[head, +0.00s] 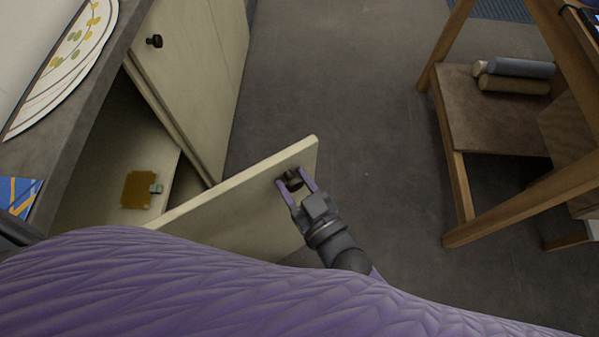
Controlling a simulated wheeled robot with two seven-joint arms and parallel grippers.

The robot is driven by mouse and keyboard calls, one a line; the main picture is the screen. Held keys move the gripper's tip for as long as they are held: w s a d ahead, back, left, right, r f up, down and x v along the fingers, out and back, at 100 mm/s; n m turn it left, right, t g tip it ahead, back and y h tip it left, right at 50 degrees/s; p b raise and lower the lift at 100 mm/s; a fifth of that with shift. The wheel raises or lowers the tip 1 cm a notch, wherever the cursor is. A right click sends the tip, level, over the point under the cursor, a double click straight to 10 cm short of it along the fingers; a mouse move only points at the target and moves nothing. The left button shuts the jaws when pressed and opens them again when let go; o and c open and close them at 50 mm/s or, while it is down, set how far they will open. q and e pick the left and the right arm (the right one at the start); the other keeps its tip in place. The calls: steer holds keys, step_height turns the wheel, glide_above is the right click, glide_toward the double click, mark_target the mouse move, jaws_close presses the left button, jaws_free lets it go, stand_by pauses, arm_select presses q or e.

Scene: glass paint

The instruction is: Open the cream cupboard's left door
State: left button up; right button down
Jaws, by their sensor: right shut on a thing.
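The cream cupboard (186,60) stands at the left under a dark worktop. Its left door (230,205) is swung outward, with its free edge out over the floor. My right gripper (296,183) is at the door's outer face near the free edge, shut on the dark knob (292,178), one finger on each side. My left gripper is not in view. The other door (205,70) is closed and has a dark knob (154,41).
The grey floor (350,90) between is clear.

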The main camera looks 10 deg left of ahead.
steer(key=shift+s+d, duration=0.1)
stand_by(0.3)
steer(key=shift+c, duration=1.1)
jaws_free()
steer(key=p+v, duration=0.1)
steer(key=v, duration=0.9)
